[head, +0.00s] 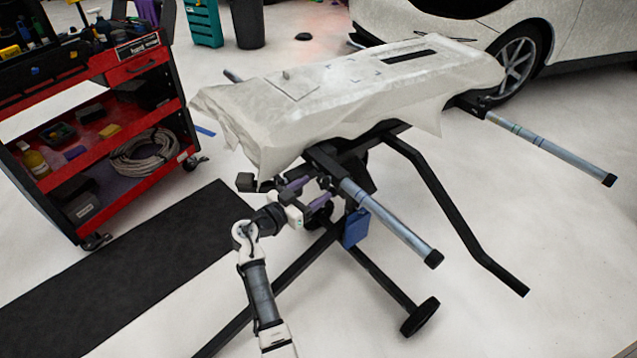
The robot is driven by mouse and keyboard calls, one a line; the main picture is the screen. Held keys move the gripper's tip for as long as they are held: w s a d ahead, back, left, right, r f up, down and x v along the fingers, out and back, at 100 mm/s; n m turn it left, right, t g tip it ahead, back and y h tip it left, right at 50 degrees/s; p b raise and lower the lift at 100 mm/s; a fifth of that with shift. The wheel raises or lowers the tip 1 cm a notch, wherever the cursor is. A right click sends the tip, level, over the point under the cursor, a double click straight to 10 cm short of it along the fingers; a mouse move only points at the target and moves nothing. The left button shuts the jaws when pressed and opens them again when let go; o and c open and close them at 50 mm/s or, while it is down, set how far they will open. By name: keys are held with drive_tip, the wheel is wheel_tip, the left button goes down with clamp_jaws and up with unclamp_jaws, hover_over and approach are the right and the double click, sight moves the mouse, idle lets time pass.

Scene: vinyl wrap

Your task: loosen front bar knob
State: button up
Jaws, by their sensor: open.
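The front bar (390,220) is a grey metal tube with a black end cap and blue tape. It sticks out to the lower right from the black stand under the covered panel. My gripper (317,190) has purple fingers and is open beside the bar's inner end, just below the panel's near edge. The fingers point toward the black bracket (322,157) where the bar enters the stand. I cannot make out the knob clearly among the dark parts there. I cannot tell whether the fingers touch anything.
A pale wrapped panel (350,85) lies on the stand above my gripper. A black stand leg with a wheel (420,317) and a blue block (356,228) are close by. A red tool cart (125,65) stands left; a white car (560,40) is behind.

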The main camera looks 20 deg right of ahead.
drive_tip(key=shift+x, duration=1.45)
drive_tip(key=shift+c, duration=0.4)
drive_tip(key=c, duration=0.9)
